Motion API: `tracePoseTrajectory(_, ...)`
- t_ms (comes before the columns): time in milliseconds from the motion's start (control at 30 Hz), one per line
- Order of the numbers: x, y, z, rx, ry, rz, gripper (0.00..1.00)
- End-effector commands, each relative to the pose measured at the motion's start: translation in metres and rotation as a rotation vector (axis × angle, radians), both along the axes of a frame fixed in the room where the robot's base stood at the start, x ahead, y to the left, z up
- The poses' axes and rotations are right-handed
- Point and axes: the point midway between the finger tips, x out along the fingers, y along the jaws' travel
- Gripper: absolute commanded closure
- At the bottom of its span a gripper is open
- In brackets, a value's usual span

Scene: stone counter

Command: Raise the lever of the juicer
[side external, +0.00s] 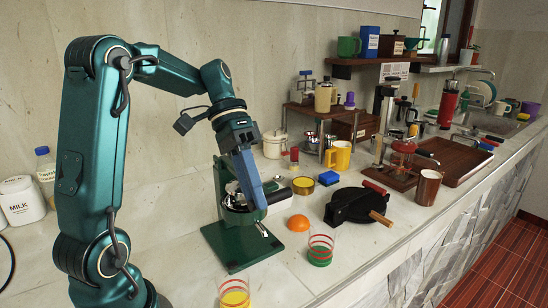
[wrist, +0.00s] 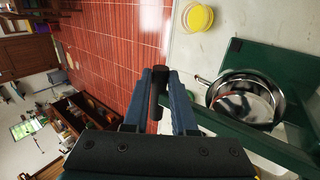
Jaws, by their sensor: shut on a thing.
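The green juicer stands on the counter with its flat base (side external: 243,246) and upright column at the back. Its shiny metal bowl shows in the wrist view (wrist: 250,97), with a green bar crossing in front of it at the lower right. My gripper (side external: 257,195) points down at the juicer from above, its blue fingers beside the bowl. In the wrist view, the fingers (wrist: 158,100) are closed around a dark round lever handle (wrist: 157,90). The handle's upper end sticks out between the fingertips. In the side view, my fingers partly hide the lever and bowl.
An orange fruit (side external: 298,223) and a striped glass (side external: 320,250) are to the right of the juicer. A glass with yellow contents (side external: 234,293) is in front. A black press with a wooden handle (side external: 358,205) lies farther right. A milk container (side external: 22,200) stands left.

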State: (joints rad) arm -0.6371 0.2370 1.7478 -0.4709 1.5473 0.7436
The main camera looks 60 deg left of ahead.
Motion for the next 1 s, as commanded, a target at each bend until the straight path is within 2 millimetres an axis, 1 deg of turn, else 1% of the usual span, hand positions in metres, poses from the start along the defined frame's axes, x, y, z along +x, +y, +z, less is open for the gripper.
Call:
tracePoseTrajectory(100,0.001,0.000,0.008,0.002,-0.004,0.001,1.00)
tracePoseTrajectory(367,0.001,0.000,0.016,0.000,-0.002,0.002,1.00)
tracePoseTrajectory(600,0.001,0.002,0.033,0.001,-0.005,0.002,1.00)
tracePoseTrajectory(867,0.000,0.003,0.041,-0.002,-0.004,0.000,1.00)
tracePoseTrajectory(1000,0.001,0.005,0.050,-0.002,-0.004,0.001,1.00)
